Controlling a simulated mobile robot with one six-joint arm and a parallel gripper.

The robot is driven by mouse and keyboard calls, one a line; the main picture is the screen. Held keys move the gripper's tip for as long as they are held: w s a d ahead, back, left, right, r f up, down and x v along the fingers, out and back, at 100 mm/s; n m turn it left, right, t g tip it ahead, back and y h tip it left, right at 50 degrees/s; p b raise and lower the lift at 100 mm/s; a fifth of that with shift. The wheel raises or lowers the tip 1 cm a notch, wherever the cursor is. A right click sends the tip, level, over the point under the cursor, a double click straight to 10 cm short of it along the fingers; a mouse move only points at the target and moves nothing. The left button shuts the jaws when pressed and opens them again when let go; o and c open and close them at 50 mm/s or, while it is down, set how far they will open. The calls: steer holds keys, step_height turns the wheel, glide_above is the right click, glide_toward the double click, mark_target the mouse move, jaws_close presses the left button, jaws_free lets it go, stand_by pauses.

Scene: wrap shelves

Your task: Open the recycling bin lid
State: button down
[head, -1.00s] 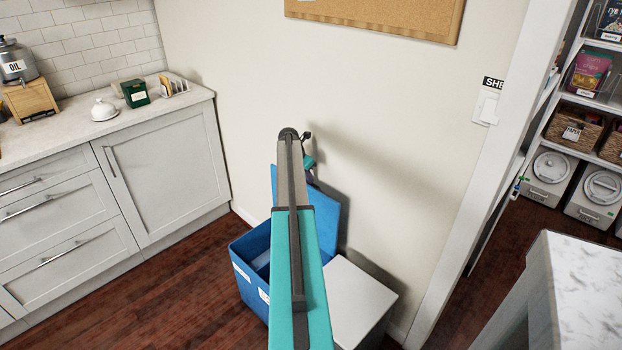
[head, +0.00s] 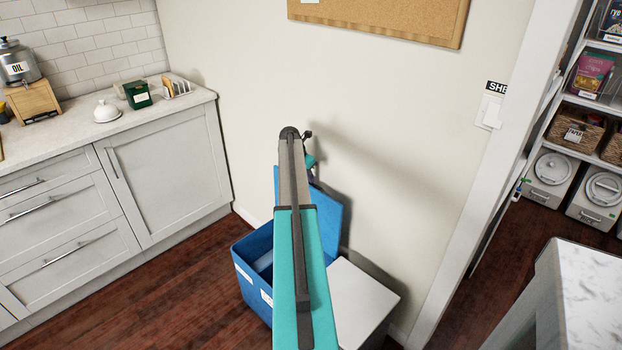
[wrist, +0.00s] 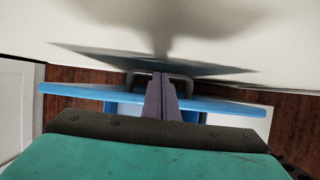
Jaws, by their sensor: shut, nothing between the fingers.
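The blue recycling bin (head: 247,283) stands on the floor by the wall in the head view, with part of its inside showing. Its blue lid (head: 330,215) is raised, standing up at the back towards the wall. In the wrist view the lid (wrist: 75,91) is a blue strip across the picture, with a grey handle (wrist: 186,84) showing at both sides of my fingers. My gripper (wrist: 160,78) is shut and empty at the lid. I cannot tell whether the fingers touch it. In the head view my arm hides most of the gripper and part of the bin.
A white-topped bin (head: 362,300) stands right of the blue one. The wall is close behind. Grey cabinets (head: 165,175) are at left, a marble-topped counter (head: 592,285) at right front. Wooden floor (head: 175,300) is clear left of the bin.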

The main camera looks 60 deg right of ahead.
step_height(320, 180, up, 9)
steer(key=a+p, duration=0.1)
steer(key=p, duration=0.4)
steer(key=shift+f, duration=0.2)
stand_by(0.3)
